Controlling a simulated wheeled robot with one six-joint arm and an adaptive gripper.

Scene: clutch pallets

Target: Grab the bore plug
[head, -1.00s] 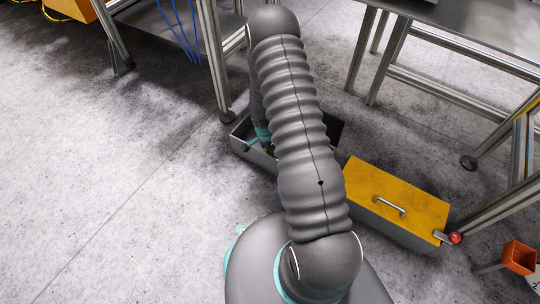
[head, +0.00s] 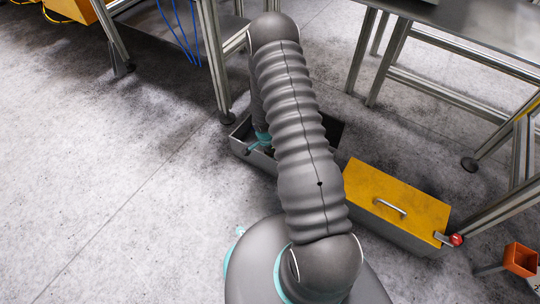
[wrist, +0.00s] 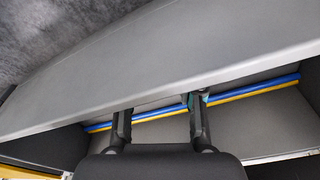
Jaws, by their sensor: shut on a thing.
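My gripper (wrist: 160,118) reaches down into the open grey bin (head: 240,146) in the head view. In the wrist view its two dark fingers stand well apart. Their tips end at the lower edge of a broad pale grey wall (wrist: 150,65), which crosses the view. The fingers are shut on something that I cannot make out. I cannot pick out the bore plug in either view. In the head view my arm covers much of the bin.
A blue and yellow strip (wrist: 250,92) runs along the bin's inside. A box with a yellow lid (head: 385,190) and handle stands right of the bin. Metal table frames (head: 455,85) stand behind and to the right. The floor (head: 90,170) at left is clear.

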